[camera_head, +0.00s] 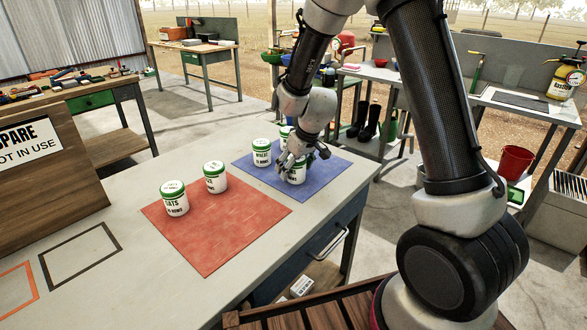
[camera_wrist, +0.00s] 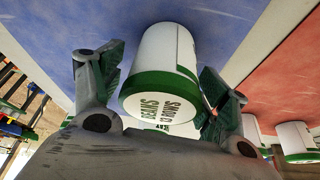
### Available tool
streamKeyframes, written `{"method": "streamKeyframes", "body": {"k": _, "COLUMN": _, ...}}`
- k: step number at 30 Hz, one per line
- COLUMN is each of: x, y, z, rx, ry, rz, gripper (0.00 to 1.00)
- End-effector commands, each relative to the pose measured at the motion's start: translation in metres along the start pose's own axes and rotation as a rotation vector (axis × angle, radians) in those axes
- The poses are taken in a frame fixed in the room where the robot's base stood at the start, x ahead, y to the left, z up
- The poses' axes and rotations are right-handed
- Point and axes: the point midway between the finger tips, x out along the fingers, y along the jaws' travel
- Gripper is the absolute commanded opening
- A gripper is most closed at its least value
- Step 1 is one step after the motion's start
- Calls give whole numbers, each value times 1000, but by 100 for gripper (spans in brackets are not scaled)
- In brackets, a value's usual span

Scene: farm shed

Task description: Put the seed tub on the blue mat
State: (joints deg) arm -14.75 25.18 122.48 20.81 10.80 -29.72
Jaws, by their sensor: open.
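A white seed tub with a green lid, lettered BEANS (camera_wrist: 165,60), stands on the blue mat (camera_head: 325,170). In the head view this tub (camera_head: 298,179) is partly hidden by my gripper (camera_head: 296,158). In the wrist view my gripper (camera_wrist: 160,85) is open, with one finger on each side of the tub; I cannot tell whether they touch it. A WHEAT tub (camera_head: 262,152) stands on the mat to the left. Another tub (camera_head: 286,131) shows behind, mostly hidden by my arm.
The red mat (camera_head: 230,235) holds an OATS tub (camera_head: 174,198) and another tub (camera_head: 215,178). Black (camera_head: 80,254) and orange (camera_head: 35,283) outlines on the bench's left are empty. A wooden board marked SPARE, NOT IN USE (camera_head: 45,170) stands at the left edge.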

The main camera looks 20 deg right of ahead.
Motion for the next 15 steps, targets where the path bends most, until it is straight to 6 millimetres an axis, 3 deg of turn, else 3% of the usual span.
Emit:
{"method": "streamKeyframes", "body": {"k": 9, "x": -70, "y": 0, "z": 0, "rx": 0, "ry": 4, "rz": 1, "gripper": 75}}
{"method": "streamKeyframes", "body": {"k": 15, "x": -102, "y": 0, "z": 0, "rx": 0, "ry": 2, "rz": 1, "gripper": 75}}
